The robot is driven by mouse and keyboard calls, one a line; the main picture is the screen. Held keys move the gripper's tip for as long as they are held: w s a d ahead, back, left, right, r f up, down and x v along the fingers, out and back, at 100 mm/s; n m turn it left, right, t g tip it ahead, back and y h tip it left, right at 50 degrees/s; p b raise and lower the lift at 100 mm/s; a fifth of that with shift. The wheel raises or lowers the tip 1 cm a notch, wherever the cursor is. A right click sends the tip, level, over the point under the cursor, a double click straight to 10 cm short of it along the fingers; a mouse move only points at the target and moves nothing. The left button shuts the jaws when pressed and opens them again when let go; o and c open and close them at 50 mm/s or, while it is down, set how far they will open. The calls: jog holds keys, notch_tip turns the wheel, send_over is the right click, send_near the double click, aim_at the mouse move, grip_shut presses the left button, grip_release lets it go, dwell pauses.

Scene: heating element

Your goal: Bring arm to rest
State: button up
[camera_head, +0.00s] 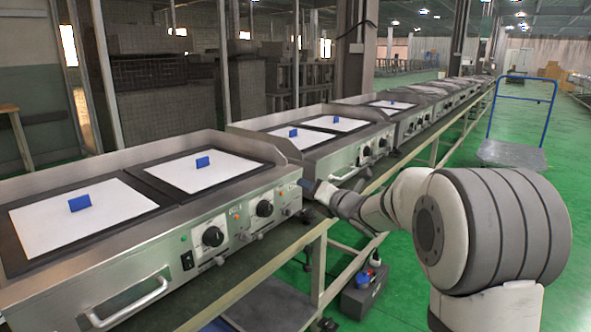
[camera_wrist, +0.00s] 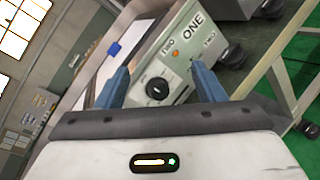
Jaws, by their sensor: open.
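My gripper (camera_wrist: 160,70) shows in the wrist view with its two blue fingers apart and nothing between them. Beyond the fingers is a steel front panel with a black knob (camera_wrist: 157,88) and the printed word ONE. In the head view my arm reaches from the right toward the near heating unit (camera_head: 240,222), and my gripper (camera_head: 325,192) is by the right end of its front. It is small there and partly hidden by my arm. Whether it touches the unit cannot be told.
A second heating unit (camera_head: 345,160) stands behind, with more in a row. White sheets with blue tabs (camera_head: 202,162) lie on the tops. A bench rail (camera_head: 262,268) runs below the units. A dark box (camera_head: 364,293) and a blue-handled cart (camera_head: 511,154) stand on the green floor.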

jog(key=s+d+r+m+g+h+p, duration=0.2)
jog(key=s+d+r+m+h+p, duration=0.35)
jog(key=s+r+m+p, duration=0.35)
jog(key=s+d+r+m+g+h+p, duration=0.2)
jog(key=s+d+r+m+h+p, duration=0.3)
jog(key=m, duration=0.6)
jog(key=s+r+m+g+y+p, duration=0.1)
jog(key=s+m+g+p, duration=0.3)
jog(key=s, duration=0.9)
jog(key=s+r+m+g+y+p, duration=0.1)
jog(key=s+r+m+g+p, duration=0.2)
jog(key=s+m+p, duration=0.7)
jog(key=s+r, duration=0.1)
jog(key=s, duration=0.2)
jog(key=shift+s+a+g+p, duration=0.25)
jog(key=shift+g+p, duration=0.1)
jog(key=shift+g, duration=0.05)
